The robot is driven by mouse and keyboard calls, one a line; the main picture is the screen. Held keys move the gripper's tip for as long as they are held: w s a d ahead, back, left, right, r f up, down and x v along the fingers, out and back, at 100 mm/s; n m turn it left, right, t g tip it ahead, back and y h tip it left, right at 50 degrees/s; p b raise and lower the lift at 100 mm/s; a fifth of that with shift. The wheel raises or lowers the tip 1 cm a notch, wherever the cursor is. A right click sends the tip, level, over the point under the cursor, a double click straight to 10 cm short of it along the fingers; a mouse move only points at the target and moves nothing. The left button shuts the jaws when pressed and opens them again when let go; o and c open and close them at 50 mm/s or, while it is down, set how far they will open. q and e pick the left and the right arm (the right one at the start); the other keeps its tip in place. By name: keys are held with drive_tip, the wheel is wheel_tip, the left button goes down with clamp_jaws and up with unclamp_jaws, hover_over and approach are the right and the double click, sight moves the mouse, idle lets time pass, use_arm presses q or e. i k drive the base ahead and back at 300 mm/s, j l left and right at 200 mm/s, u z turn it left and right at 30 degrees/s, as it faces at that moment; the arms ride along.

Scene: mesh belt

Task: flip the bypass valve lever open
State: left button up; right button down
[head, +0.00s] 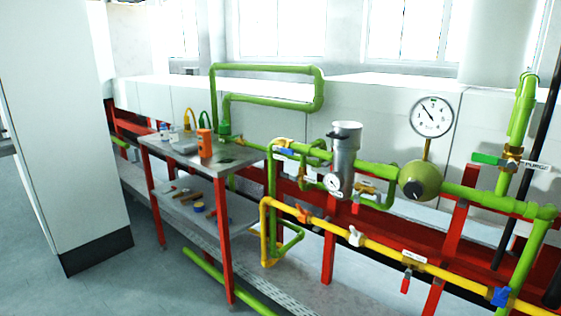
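Several small valves sit on the green and yellow pipes, and I cannot tell which is the bypass valve. A tag and brass valve (367,188) sit on the small green loop beside the grey cylinder (345,160); its lever is not clear. A green lever (486,158) is beside the tag reading PURGE. The yellow pipe (380,246) carries an orange lever (303,212), a white handle (356,236), a red lever (405,285) hanging down, and a blue handle (502,296). Neither gripper is in view.
A red-framed bench (225,160) at left holds an orange can (205,143) and small items. A dial gauge (432,117) stands above a green globe (419,180). A tall white cabinet (60,120) blocks the left. Grey floor (130,290) is open at front left.

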sight(286, 174)
drive_tip(key=i+j+z, duration=0.1)
drive_tip(key=i+j, duration=0.2)
drive_tip(key=i+j+z, duration=0.1)
drive_tip(key=i+j, duration=0.2)
drive_tip(key=i+j+z, duration=0.1)
drive_tip(key=i+j, duration=0.15)
drive_tip(key=j, duration=0.25)
drive_tip(key=i+j+z, duration=0.1)
drive_tip(key=i+j, duration=0.2)
drive_tip(key=i+j+z, duration=0.1)
drive_tip(key=i+j, duration=0.15)
drive_tip(key=j, duration=0.25)
drive_tip(key=i+j+z, duration=0.1)
drive_tip(key=i+j, duration=0.15)
drive_tip(key=j, duration=0.2)
drive_tip(key=i+j+z, duration=0.1)
drive_tip(key=j, duration=0.4)
drive_tip(key=i+j+z, duration=0.1)
drive_tip(key=i+j, duration=0.2)
drive_tip(key=j, duration=0.15)
